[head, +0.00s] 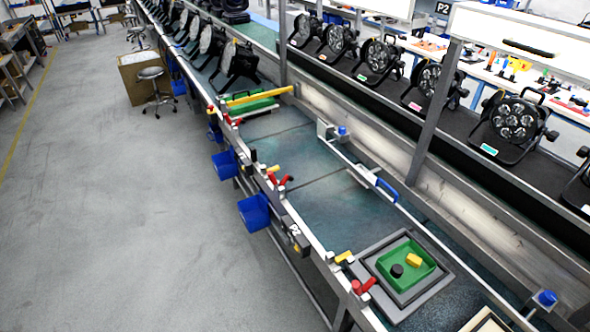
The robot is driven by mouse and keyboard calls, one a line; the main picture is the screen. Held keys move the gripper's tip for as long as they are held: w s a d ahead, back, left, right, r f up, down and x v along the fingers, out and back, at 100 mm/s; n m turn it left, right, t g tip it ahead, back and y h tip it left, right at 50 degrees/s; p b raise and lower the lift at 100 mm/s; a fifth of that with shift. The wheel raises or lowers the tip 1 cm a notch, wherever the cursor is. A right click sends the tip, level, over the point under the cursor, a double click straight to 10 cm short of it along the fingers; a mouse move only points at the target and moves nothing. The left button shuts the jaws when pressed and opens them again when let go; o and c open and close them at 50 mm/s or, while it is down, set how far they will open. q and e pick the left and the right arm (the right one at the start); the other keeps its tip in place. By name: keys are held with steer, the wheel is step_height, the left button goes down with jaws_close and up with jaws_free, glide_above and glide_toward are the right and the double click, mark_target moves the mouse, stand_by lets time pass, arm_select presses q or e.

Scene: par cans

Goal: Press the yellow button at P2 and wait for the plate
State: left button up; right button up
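A P2 sign (295,231) hangs on the outer side of the conveyor's front rail. Just right of it, a small yellow piece (344,257) sits on the rail; it may be the yellow button. Another small yellow piece (273,168) is farther up the rail, beside red handles. A grey square plate (440,292) lies on the belt near P2 and carries a green tray (390,253) with a yellow block (414,261) and a black round piece (397,270). Neither of my grippers is in view.
Blue bins (254,212) hang outside the rail, and red handles (363,286) stick up from it. A bar with a blue handle (387,190) runs along the belt. Black lamps stand on the line behind.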

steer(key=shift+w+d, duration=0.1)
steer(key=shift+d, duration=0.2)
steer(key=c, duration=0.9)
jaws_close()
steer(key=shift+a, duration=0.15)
